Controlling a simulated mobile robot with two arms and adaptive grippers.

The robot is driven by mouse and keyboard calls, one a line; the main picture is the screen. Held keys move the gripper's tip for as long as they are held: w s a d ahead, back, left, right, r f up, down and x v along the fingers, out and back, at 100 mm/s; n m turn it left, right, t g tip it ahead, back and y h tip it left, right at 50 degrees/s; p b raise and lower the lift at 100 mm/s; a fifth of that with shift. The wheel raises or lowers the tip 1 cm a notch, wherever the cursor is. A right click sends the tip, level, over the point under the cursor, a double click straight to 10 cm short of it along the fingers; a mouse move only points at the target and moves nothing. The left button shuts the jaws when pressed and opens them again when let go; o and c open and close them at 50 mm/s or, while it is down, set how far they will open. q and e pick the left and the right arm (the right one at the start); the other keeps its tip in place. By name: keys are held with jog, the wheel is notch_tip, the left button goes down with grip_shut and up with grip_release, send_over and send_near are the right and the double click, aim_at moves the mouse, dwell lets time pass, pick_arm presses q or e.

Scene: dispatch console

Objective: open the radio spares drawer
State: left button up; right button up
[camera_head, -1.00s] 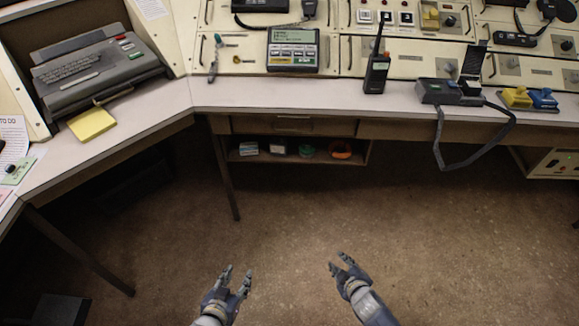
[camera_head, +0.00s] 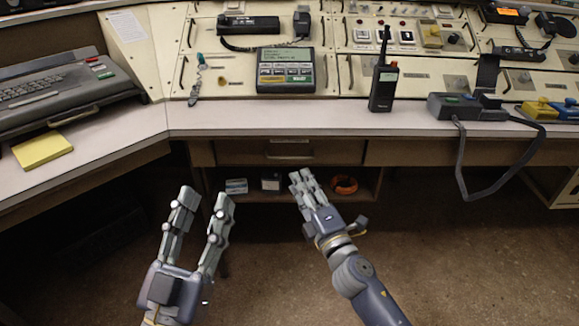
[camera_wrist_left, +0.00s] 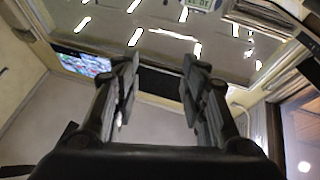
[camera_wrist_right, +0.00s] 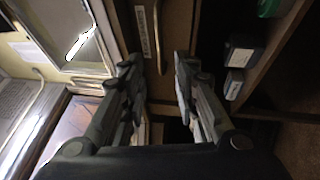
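A brown drawer (camera_head: 250,152) with a metal bar handle (camera_head: 290,156) is under the desk's middle section. Its front looks flush, so it appears closed. In the right wrist view its handle (camera_wrist_right: 157,38) stands beside a small white label (camera_wrist_right: 142,32) that I cannot read. My right gripper (camera_head: 303,178) is just below and in front of the drawer. In the right wrist view its fingers (camera_wrist_right: 158,72) are apart and empty, with the handle ahead between them, not gripped. My left gripper (camera_head: 203,198) is open and empty, to the left of the drawer, below the desk edge.
An open shelf (camera_head: 335,195) under the drawer holds small boxes (camera_head: 236,186) and an orange ring (camera_head: 344,184). On the desk stand a handheld radio (camera_head: 384,88) and a grey unit with a looped cable (camera_head: 462,170). The desk's front edge (camera_head: 330,133) overhangs the drawer.

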aim_at(290, 163)
pick_arm(q)
jog(key=s+r+t+h+b, duration=0.1)
jog(key=s+r+t, duration=0.3)
jog(key=r, duration=0.1)
jog(key=shift+s+a+r+h, duration=0.2)
jog(key=shift+s+a+h, duration=0.1)
pick_arm(e)
jog(key=x, duration=0.8)
jog(key=shift+w+a, duration=0.1)
jog(key=shift+w, duration=0.05)
grip_shut()
